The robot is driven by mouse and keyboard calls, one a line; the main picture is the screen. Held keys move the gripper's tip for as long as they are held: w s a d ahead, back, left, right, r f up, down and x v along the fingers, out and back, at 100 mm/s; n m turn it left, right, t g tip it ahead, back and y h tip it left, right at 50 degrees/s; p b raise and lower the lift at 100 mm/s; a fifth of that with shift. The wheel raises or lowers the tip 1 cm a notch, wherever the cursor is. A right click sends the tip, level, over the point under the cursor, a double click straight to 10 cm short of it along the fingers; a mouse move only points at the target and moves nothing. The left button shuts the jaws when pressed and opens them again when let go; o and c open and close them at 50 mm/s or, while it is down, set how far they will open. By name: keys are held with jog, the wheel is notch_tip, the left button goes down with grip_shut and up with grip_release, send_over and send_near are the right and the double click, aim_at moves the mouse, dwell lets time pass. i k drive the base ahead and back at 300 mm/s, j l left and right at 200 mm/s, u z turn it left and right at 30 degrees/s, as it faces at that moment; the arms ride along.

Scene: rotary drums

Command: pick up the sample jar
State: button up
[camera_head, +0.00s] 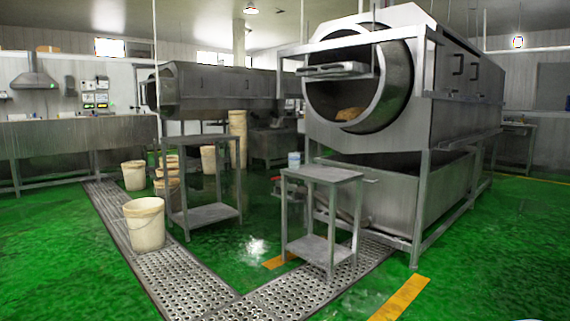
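A small jar (294,159), white with a bluish upper part, stands upright at the back left of the top of a small grey metal stand (325,174). It looks like the sample jar, but it is too small to read any label. Nothing is seen touching it from above. My gripper is not in view.
A large steel rotary drum (455,100) stands just behind the stand. A second drum machine (220,85) and another metal stand (200,145) are left. Green floor at front left is clear.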

aim_at(294, 158)
jog(key=i+l+u, duration=0.1)
jog(key=i, duration=0.5)
jog(key=i+l+u, duration=0.1)
jog(key=i, duration=0.45)
